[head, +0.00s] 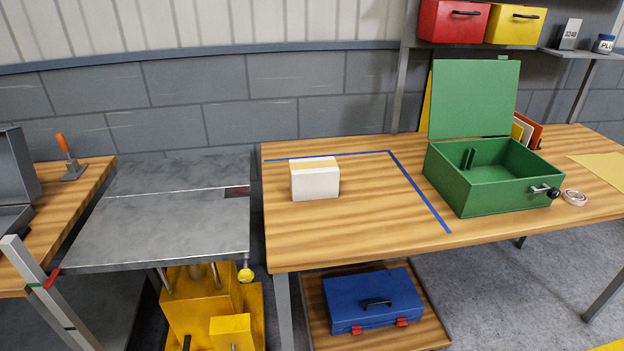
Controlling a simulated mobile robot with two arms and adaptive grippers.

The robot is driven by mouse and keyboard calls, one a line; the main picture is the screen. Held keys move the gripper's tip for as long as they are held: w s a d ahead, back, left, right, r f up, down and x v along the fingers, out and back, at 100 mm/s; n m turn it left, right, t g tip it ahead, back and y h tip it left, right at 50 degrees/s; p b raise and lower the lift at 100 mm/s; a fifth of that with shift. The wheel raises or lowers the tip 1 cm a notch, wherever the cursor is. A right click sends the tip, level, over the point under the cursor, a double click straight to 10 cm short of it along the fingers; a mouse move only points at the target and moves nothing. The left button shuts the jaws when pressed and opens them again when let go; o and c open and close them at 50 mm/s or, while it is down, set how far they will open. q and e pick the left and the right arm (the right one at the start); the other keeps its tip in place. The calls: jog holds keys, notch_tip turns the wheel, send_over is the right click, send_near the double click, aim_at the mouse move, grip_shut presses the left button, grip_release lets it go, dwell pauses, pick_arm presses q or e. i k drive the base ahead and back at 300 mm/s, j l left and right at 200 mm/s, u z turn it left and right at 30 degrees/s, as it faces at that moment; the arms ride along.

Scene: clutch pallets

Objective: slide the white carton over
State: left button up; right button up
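The white carton (315,184) stands on the wooden table (340,235), near its left end. It has a tan strip across its top. Its back touches or lies close to the blue tape line (420,192), which runs along the back of the table and then down toward the front edge on the right. The carton is on the left part of the taped area. Neither of my grippers shows in the head view.
A grey metal lift table (170,225) on a yellow base stands left of the wooden table, with a narrow gap between. An open green box (490,198) sits right of the tape. A blue toolbox (372,300) lies on the lower shelf. Wood around the carton is clear.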

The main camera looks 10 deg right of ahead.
aim_at(311, 178)
jog(key=i+l+z, duration=0.4)
jog(key=l, duration=0.15)
jog(key=i+l+z, duration=0.4)
jog(key=k+l, duration=0.05)
jog(key=k, duration=0.05)
